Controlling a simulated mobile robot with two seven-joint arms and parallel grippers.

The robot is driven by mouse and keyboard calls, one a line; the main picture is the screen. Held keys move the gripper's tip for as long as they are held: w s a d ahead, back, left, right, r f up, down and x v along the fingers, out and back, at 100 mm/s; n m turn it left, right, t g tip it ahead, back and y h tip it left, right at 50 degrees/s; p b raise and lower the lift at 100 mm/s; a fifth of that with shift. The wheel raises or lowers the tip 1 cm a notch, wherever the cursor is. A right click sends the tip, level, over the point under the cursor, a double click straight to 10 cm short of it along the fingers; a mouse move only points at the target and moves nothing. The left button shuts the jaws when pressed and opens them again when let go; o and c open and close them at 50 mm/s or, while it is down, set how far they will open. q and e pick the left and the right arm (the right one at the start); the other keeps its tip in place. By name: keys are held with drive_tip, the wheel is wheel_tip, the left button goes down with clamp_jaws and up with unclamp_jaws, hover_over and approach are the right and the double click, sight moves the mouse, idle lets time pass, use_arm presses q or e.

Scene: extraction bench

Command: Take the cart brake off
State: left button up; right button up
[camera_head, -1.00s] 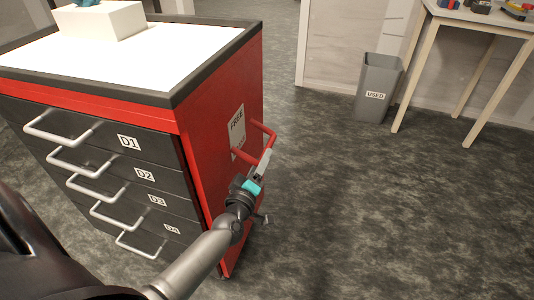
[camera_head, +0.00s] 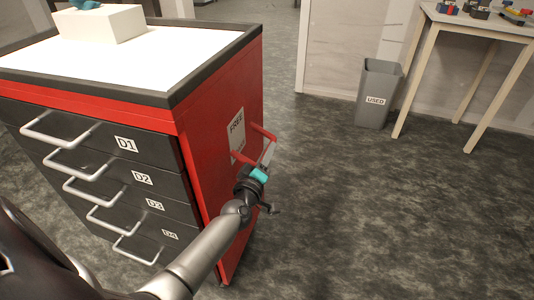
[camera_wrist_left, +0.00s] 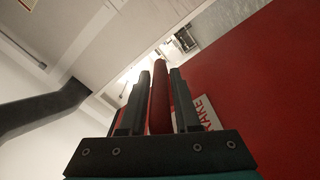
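The red cart (camera_head: 225,190) has a white plate (camera_head: 236,128) on its side panel, with FREE at its top. Lower lettering, partly hidden, ends in "RAKE" in the wrist view (camera_wrist_left: 206,112). A red bar (camera_head: 262,132) stands out from the panel beside the plate. My left gripper (camera_head: 269,153) is at the bar's outer part, which it partly hides. In the wrist view the bar (camera_wrist_left: 160,95) lies between the two fingers, with narrow gaps beside it, so the fingers look open around it. My right gripper is not in view.
The cart has drawers with white handles (camera_head: 75,160) at the front and a white box (camera_head: 102,24) on top. A grey bin (camera_head: 377,95) marked USED and a table (camera_head: 480,22) stand at the back right. The floor right of the cart is clear.

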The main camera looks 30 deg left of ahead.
use_arm(q)
clamp_jaws()
idle(1.0)
